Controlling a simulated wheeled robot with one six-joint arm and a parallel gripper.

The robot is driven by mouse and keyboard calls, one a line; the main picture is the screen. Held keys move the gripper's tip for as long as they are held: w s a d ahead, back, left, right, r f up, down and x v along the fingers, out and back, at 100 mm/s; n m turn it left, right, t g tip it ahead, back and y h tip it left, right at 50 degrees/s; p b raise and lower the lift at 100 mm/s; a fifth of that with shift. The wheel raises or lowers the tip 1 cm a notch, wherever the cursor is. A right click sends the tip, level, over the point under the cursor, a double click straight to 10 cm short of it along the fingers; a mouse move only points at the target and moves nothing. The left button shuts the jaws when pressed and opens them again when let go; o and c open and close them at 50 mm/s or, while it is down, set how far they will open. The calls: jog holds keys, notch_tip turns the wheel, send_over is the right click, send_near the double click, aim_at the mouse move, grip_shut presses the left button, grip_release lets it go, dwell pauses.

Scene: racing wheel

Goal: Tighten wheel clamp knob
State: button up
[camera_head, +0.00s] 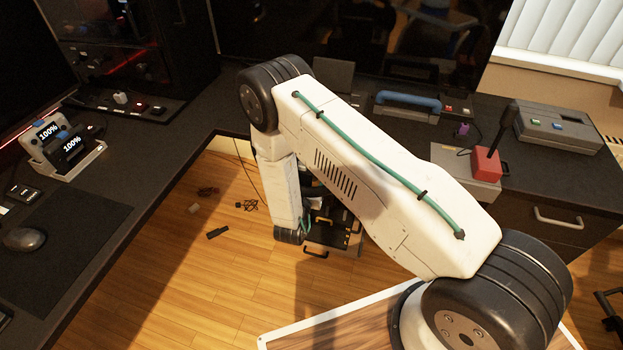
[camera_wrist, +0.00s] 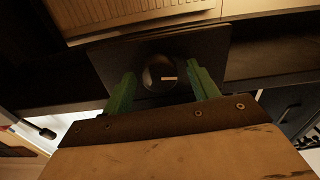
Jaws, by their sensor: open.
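In the wrist view, a round black knob (camera_wrist: 157,74) with a short pale mark sits on a dark plate (camera_wrist: 107,63). The mark lies about level, on the knob's right half. My gripper (camera_wrist: 161,71) is open, with one green finger on each side of the knob. Gaps show between the fingers and the knob, so neither seems to touch it. In the head view my white arm reaches down over the floor between the desks; my gripper and the knob cannot be made out there. No racing wheel is clearly recognisable.
Dark desks stand left and behind. A white charging dock (camera_head: 65,150) and mouse (camera_head: 24,239) are on the left desk. A blue handle (camera_head: 409,101), a red-based lever (camera_head: 487,162) and a grey box (camera_head: 557,128) are at right. Small items lie on the wooden floor (camera_head: 190,260).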

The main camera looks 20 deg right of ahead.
jog(key=c, duration=1)
jog(key=shift+m, duration=0.4)
jog(key=shift+s+d+f+m, duration=0.1)
jog(key=shift+m, duration=3.55)
jog(key=shift+s+d+f+m, duration=0.1)
jog(key=shift+m, duration=3.55)
jog(key=o, duration=1)
